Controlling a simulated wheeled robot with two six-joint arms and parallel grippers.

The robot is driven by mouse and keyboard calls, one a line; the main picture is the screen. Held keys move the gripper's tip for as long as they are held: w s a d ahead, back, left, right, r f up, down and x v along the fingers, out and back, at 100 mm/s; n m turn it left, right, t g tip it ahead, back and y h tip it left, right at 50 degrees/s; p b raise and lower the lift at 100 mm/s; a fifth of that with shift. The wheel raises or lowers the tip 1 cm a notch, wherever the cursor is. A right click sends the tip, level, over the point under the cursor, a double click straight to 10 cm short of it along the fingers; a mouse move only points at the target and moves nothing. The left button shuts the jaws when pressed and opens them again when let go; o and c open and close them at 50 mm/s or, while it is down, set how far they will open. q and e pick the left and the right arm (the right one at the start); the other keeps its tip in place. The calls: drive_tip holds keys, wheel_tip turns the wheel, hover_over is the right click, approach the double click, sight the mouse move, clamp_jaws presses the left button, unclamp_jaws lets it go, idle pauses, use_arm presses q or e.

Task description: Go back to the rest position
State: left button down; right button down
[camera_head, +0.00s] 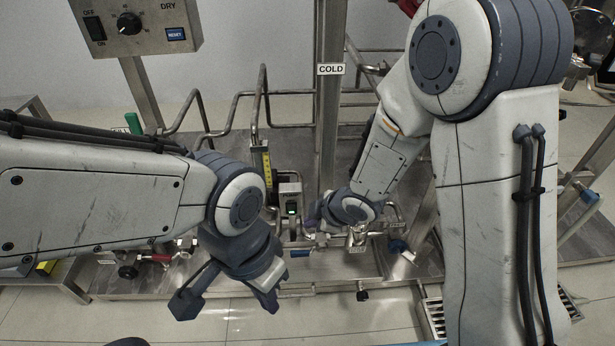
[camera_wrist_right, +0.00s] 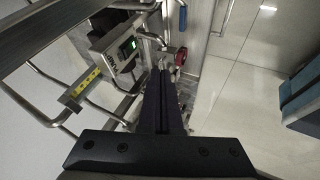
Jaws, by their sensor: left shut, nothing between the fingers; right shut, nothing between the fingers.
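My left gripper (camera_head: 269,297) is at lower left of centre in the head view, angled down over the front edge of the steel skid. Its fingers are shut and empty. My right arm comes in from the right and reaches down to the skid's middle, where its small dark wrist end shows; its fingertips are hard to make out there. In the right wrist view my right gripper (camera_wrist_right: 164,80) is shut, its fingers together and empty, close to the pipework. I cannot tell whether it touches anything.
The skid carries bent steel pipes (camera_head: 238,96), a post with a COLD sign (camera_head: 330,69), a control box (camera_head: 137,25), and a device with a green display (camera_head: 291,208). A red-handled valve (camera_head: 158,258) sits left. The tiled floor (camera_head: 330,318) in front has free room.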

drive_tip(key=s+d+r+m+h+p, duration=0.15)
drive_tip(key=s+r+m+p, duration=0.3)
drive_tip(key=r, duration=0.55)
drive_tip(key=s+r+m+g+h+p, duration=0.1)
drive_tip(key=s+r+m+g+p, duration=0.25)
drive_tip(key=s+r, duration=0.5)
drive_tip(key=s+r+m+g+h+p, duration=0.15)
drive_tip(key=s+r+p, duration=0.4)
drive_tip(key=s, duration=0.55)
wheel_tip(320, 180, up, 37)
drive_tip(key=p, duration=3.5)
drive_tip(key=shift+w+d+f+y, duration=0.2)
drive_tip(key=shift+w+d+y, duration=0.05)
drive_tip(key=shift+w+y, duration=0.1)
